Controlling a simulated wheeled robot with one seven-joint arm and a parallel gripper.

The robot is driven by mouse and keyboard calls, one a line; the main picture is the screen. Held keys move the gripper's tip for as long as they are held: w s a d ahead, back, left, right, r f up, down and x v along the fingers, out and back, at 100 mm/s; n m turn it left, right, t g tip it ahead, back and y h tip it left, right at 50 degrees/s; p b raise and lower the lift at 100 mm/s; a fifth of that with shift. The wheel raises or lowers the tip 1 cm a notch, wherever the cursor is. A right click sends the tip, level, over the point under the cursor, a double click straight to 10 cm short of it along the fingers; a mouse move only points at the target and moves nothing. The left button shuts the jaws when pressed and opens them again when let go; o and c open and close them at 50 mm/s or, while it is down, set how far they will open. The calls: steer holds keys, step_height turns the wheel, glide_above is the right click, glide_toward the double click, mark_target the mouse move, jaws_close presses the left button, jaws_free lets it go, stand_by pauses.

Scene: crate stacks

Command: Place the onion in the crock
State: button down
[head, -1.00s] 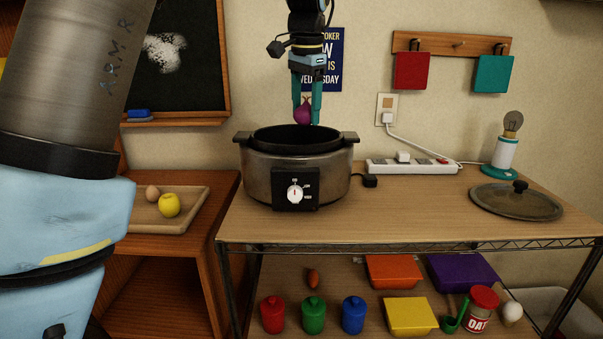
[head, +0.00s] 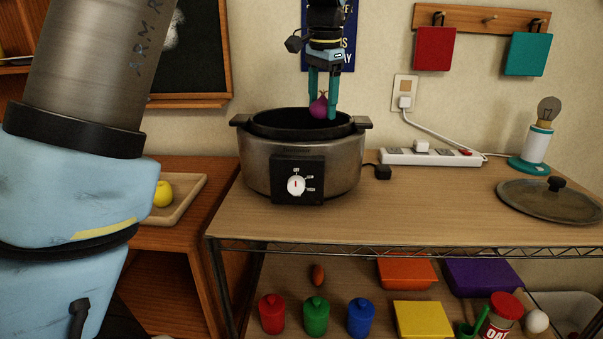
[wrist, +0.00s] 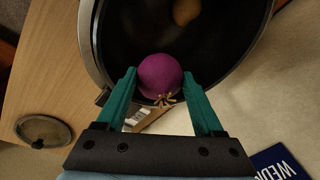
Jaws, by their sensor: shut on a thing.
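The purple onion (head: 318,107) is between the teal fingers of my gripper (head: 323,114), which is shut on it. It hangs at the crock's back rim in the head view, right of the middle. The crock (head: 255,165) is a metal slow cooker with a black inside and a front dial, standing open on the wooden table. In the wrist view the onion (wrist: 160,75) shows against the crock's dark mouth, near its rim (wrist: 90,50). A brownish rounded thing (wrist: 187,10) lies inside the crock. The crock's inside is mostly hidden in the head view.
The glass lid (head: 550,200) lies on the table at the right. A power strip (head: 430,157) and a bulb lamp (head: 538,145) stand at the back. A tray (head: 185,205) with a yellow fruit (head: 162,194) is at the left. The tabletop in front of the lid and crock is clear.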

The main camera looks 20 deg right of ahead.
step_height(320, 180, down, 2)
steer(key=shift+f+b, duration=0.15)
steer(key=shift+b, duration=0.35)
step_height(320, 180, down, 10)
steer(key=shift+p, duration=0.55)
steer(key=shift+f, duration=0.1)
steer(key=shift+c, duration=1.4)
jaws_free()
steer(key=r, duration=0.4)
steer(key=s+r, duration=0.1)
steer(key=r, duration=0.3)
steer(key=s+r+b, duration=0.1)
steer(key=r, duration=0.3)
steer(key=shift+a, duration=0.35)
steer(key=shift+r, duration=0.1)
